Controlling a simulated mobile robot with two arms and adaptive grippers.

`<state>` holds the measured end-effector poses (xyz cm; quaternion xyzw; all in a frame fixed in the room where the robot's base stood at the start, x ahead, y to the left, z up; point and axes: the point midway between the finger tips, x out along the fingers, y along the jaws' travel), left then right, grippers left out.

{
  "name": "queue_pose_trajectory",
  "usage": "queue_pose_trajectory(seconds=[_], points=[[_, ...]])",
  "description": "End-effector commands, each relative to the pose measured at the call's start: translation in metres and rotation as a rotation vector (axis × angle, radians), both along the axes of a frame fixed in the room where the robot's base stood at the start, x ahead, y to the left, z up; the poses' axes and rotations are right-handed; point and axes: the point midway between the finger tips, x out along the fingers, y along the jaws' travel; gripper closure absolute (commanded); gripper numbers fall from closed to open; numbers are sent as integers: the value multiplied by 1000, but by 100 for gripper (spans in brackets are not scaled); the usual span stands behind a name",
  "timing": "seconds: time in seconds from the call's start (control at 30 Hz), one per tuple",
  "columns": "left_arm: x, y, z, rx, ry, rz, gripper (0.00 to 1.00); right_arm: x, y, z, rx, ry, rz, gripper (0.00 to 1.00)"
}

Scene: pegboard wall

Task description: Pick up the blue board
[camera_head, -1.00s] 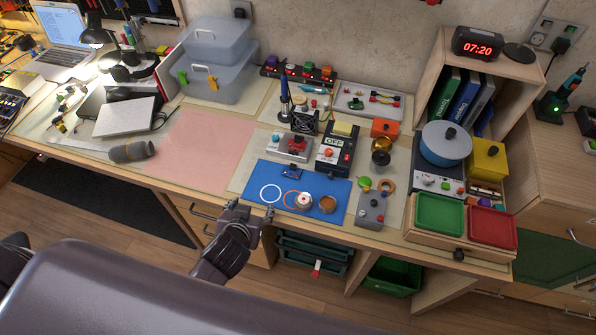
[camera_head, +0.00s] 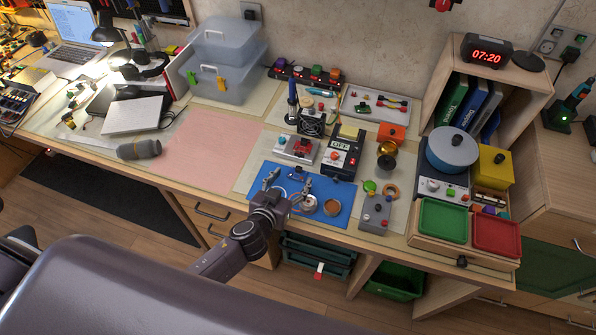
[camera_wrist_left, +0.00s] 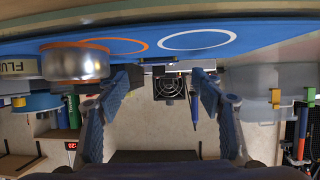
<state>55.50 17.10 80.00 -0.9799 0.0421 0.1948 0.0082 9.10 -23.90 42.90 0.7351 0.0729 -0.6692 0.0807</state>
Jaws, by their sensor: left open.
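A blue mat (camera_head: 340,190) lies flat at the front edge of the desk; it also fills the upper part of the left wrist view (camera_wrist_left: 255,32). A small dark-blue board (camera_head: 296,176) lies near the mat's back edge. My left gripper (camera_head: 290,182) is open over the mat, its fingers on either side of the small board and partly covering that area. In the left wrist view the open fingers (camera_wrist_left: 166,76) have a small dark piece between them, apparently not gripped. Contact with the mat cannot be told. My right gripper is not in view.
A grey control box (camera_head: 375,212) is to the right. The pink mat (camera_head: 205,150) at left is clear.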

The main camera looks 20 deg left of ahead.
Motion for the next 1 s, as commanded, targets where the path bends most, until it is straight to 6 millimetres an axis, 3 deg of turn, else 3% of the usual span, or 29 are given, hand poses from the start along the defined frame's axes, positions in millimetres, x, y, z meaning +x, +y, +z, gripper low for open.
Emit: queue_pose_trajectory(seconds=[0.3, 0.63, 1.0], points=[[34, -5, -12, 1, 0, 1, 39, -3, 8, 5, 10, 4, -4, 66], [37, -5, -14, 0, 0, 1, 40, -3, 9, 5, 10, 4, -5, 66], [37, -5, -13, 0, 0, 1, 79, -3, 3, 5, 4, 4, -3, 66]])
